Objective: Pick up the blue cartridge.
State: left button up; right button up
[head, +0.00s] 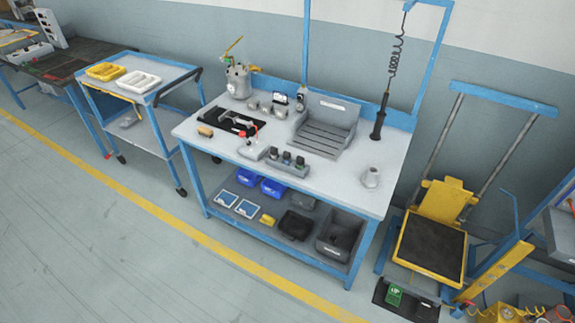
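I cannot clearly make out a blue cartridge in the head view. A grey block (283,168) near the front of the blue-framed workbench (345,188) holds several small dark upright pieces (287,158). They are too small to tell their colour for sure or whether one is the cartridge. Neither of my grippers shows in the view.
On the bench are a black tray (212,116), a grey slatted holder (325,128), a metal canister (238,81) and a hanging driver (378,124). Blue bins (272,188) sit on the lower shelf. A trolley (158,92) stands left, a yellow lift cart (437,225) right. The floor in front is clear.

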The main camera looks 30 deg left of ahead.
aim_at(286, 156)
jog(key=i+j+z, duration=0.1)
jog(key=j+z, duration=0.7)
jog(key=l, duration=0.1)
